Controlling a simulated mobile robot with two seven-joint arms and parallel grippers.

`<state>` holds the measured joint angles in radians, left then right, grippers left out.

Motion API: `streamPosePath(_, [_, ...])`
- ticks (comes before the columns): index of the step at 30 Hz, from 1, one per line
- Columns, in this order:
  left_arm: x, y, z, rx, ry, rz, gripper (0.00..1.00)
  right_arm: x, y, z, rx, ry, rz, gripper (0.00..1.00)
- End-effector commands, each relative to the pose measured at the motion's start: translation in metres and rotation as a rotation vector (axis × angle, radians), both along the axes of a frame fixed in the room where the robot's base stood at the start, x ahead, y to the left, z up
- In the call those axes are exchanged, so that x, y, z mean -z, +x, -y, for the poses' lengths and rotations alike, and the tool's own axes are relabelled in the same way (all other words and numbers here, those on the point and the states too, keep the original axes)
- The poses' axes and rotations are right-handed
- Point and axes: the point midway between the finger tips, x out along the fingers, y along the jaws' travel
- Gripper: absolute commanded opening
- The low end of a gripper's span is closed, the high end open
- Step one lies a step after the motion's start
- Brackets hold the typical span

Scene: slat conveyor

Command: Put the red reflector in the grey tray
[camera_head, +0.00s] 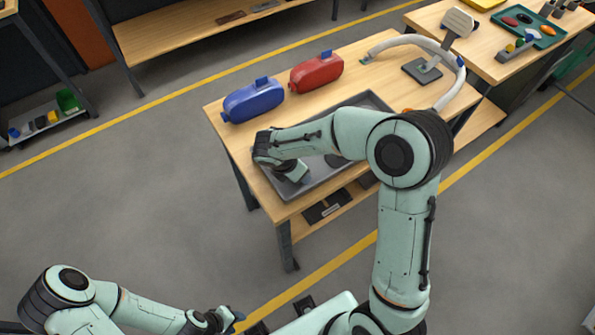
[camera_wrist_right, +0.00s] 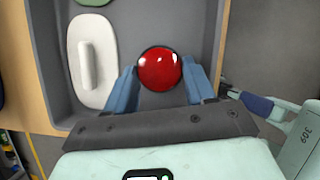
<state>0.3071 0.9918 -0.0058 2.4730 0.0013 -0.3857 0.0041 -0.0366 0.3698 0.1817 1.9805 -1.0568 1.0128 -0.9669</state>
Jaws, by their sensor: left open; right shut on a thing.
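The red reflector (camera_wrist_right: 160,68) is a round, glossy red disc with a dark rim in the right wrist view. My right gripper (camera_wrist_right: 161,80) is shut on it, one blue finger on each side. The grey tray (camera_wrist_right: 45,60) lies beneath, and the reflector is within its walls in this view. I cannot tell whether it touches the floor. In the head view the tray (camera_head: 375,98) sits on the wooden table, partly covered by my right arm, and the reflector is hidden. My left gripper (camera_head: 232,317) is open, low in the head view, away from the table.
A white oval piece with a raised ridge (camera_wrist_right: 86,65) lies in the tray left of the reflector, with a green piece (camera_wrist_right: 92,2) beyond. A blue container (camera_head: 253,102) and red container (camera_head: 316,73) stand behind the tray. A lamp-like stand (camera_head: 422,69) is at the right.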

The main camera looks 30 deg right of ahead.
Motion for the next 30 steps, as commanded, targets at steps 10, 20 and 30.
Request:
streamPosePath(10, [0.001,0.000,0.000,0.000,0.000,0.000,0.43,0.004,0.000,0.000,0.000,0.000,0.001,0.64])
streamPosePath(20, [0.000,0.000,0.000,0.000,0.000,0.000,0.43,0.000,0.000,-0.001,-0.001,0.001,0.002,0.64])
streamPosePath(30, [-0.009,0.007,0.000,0.000,0.000,0.008,0.43,-0.057,-0.005,-0.024,-0.002,0.001,0.008,0.64])
